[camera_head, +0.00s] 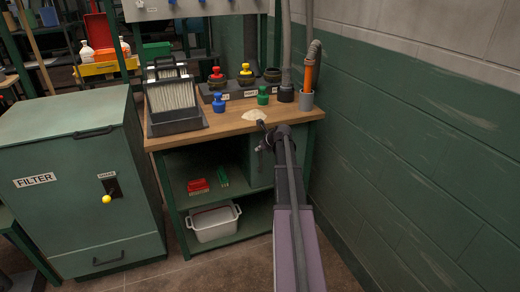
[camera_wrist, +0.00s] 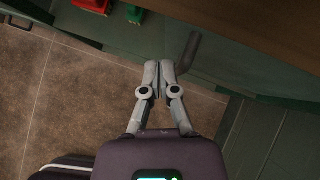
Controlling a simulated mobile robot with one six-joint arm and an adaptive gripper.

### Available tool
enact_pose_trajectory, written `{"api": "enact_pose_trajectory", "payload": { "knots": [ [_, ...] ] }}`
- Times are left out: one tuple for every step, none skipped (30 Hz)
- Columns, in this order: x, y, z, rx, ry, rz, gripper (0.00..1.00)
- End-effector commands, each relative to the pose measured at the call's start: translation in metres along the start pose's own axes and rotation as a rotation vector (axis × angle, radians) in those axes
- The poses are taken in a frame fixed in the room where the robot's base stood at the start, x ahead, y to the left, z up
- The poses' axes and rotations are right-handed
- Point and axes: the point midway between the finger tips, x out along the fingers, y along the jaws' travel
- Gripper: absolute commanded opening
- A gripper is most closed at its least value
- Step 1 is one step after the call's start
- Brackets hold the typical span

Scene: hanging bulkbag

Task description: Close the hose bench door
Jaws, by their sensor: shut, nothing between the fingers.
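The hose bench (camera_head: 225,125) has a wooden top and a dark green frame. A green panel, seemingly its door (camera_head: 257,165), is below the top at the right, partly hidden behind my arm. In the wrist view a dark bent handle (camera_wrist: 190,50) stands out from the green surface under the wooden edge. My gripper (camera_wrist: 158,66) is shut and empty, its fingertips just left of the handle's lower end. I cannot tell whether they touch it. How far the door stands open is unclear.
Red (camera_head: 198,187) and green (camera_head: 223,176) items lie on the bench's open shelf, above a white bin (camera_head: 213,222). A green filter cabinet (camera_head: 80,180) stands left. A green brick wall (camera_head: 430,150) is close on the right. Brown floor (camera_wrist: 60,95) is clear in front.

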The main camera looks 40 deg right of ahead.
Motion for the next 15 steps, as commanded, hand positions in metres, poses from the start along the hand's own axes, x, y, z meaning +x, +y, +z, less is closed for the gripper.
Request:
{"api": "enact_pose_trajectory", "payload": {
  "knots": [
    [-0.002, 0.002, -0.002, 0.0, 0.0, 0.0, 0.0],
    [-0.003, 0.003, -0.003, 0.0, 0.0, 0.0, 0.0],
    [-0.005, 0.005, -0.005, 0.0, 0.0, 0.001, 0.0],
    [-0.006, 0.006, -0.006, -0.001, 0.0, 0.001, 0.0],
    [-0.008, 0.008, -0.008, -0.001, 0.0, 0.001, 0.0],
    [-0.01, 0.01, -0.01, -0.001, 0.0, 0.001, 0.0],
    [-0.012, 0.011, -0.012, -0.001, 0.0, 0.001, 0.0],
    [-0.014, 0.013, -0.014, -0.002, 0.0, 0.002, 0.0],
    [-0.017, 0.016, -0.016, -0.002, 0.0, 0.002, 0.0],
    [-0.019, 0.018, -0.018, -0.002, 0.0, 0.002, 0.0],
    [-0.024, 0.018, -0.015, -0.002, -0.001, 0.002, 0.0],
    [-0.029, 0.019, -0.014, -0.002, -0.001, 0.002, 0.0],
    [-0.033, 0.02, -0.014, -0.001, 0.0, 0.002, 0.0],
    [-0.037, 0.021, -0.013, -0.001, 0.0, 0.002, 0.0],
    [-0.041, 0.022, -0.013, -0.001, 0.0, 0.002, 0.0]
  ]
}}
